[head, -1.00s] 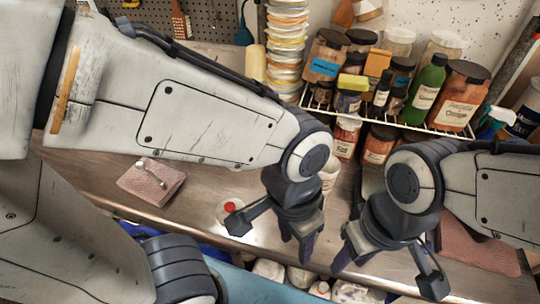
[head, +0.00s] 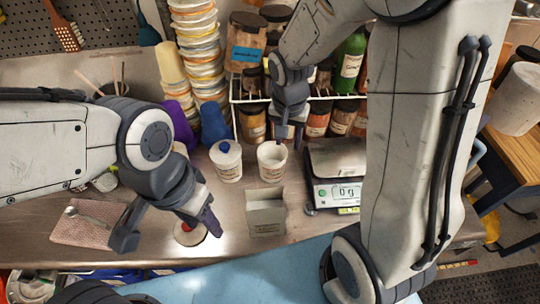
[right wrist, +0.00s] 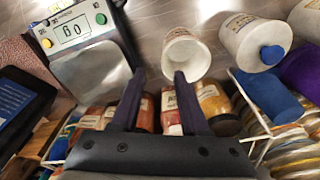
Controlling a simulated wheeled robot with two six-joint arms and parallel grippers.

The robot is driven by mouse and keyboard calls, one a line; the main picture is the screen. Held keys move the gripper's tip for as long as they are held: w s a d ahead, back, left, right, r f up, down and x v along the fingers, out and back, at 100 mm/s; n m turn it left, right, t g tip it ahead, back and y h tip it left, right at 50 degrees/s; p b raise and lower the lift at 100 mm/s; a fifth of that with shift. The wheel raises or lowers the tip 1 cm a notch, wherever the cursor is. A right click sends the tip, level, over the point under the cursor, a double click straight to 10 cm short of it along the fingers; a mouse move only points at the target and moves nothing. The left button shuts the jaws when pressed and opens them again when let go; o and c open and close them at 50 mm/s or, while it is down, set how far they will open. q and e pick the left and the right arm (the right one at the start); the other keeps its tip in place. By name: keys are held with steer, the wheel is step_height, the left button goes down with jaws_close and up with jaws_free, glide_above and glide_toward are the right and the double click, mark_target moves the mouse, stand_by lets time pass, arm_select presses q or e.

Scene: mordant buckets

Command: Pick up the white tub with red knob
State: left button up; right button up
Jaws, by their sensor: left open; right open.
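Contact cannot be told. My right gripper (head: 287,143) is open and empty at the back, by the jar rack and just behind an open white tub (head: 272,166). In the right wrist view my right gripper's fingers (right wrist: 160,75) are spread, with the open tub (right wrist: 187,52) beyond them.
A white tub with a blue knob (head: 228,166) stands left of the open tub. A small grey box (head: 265,215) is in front. A scale (head: 340,192) reading 0 g stands right. A cloth (head: 85,228) with a spoon lies left. Jars and stacked tubs fill the back.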

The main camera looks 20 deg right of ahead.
mark_target(286, 156)
steer(key=shift+w+d+f+p, duration=0.1)
steer(key=shift+w+f+p, duration=0.15)
steer(key=shift+f, duration=1.35)
steer(key=shift+w+d+f+p, duration=0.1)
steer(key=shift+w+f+p, duration=0.2)
steer(key=shift+f, duration=1.25)
steer(key=shift+w+f+p, duration=0.1)
steer(key=shift+w+f, duration=0.25)
steer(key=shift+f, duration=1.25)
jaws_close()
